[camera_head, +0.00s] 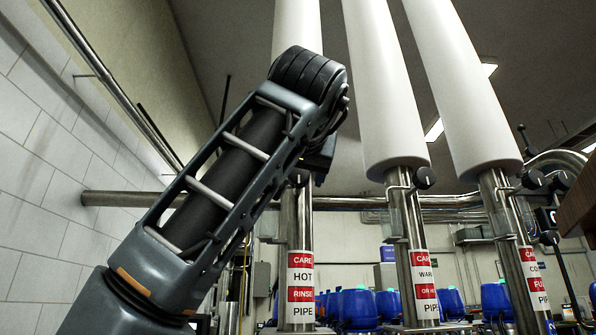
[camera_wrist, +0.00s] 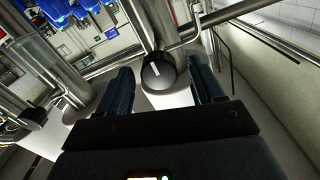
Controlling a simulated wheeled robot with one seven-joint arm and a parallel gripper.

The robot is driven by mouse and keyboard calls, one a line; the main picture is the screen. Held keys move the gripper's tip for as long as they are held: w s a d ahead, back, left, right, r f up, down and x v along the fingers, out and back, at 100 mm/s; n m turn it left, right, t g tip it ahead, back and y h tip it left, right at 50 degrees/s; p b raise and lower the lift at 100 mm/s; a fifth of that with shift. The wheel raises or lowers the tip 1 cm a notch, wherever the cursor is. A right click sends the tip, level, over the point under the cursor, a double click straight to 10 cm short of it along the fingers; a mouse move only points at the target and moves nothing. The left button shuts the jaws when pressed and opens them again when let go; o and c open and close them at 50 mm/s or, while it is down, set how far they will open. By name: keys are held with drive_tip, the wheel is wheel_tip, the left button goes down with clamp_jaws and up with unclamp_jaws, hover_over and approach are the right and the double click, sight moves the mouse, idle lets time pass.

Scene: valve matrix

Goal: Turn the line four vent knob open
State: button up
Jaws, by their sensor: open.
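A black round knob (camera_wrist: 158,73) with a white pointer line is in the middle of the wrist view, on a small steel pipe. My gripper (camera_wrist: 160,66) is open, with one finger on each side of this knob. I cannot tell whether the fingers touch it. In the head view this knob (camera_head: 299,178) is partly hidden by my arm, beside the left steel pipe with the hot rinse label. Other black knobs sit on the middle pipe (camera_head: 424,178) and the right pipe (camera_head: 533,180). No readable label shows which is the line four vent.
Thick white-wrapped pipes (camera_head: 385,85) rise above the steel pipes. A horizontal steel pipe (camera_head: 130,199) runs behind my arm. A tiled wall (camera_head: 45,170) is at left. Blue drums (camera_head: 358,306) stand in the background. Another black knob (camera_wrist: 32,117) shows at left in the wrist view.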

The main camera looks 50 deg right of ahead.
drive_tip(key=shift+x, duration=0.9)
drive_tip(key=shift+c, duration=0.3)
drive_tip(key=c, duration=1)
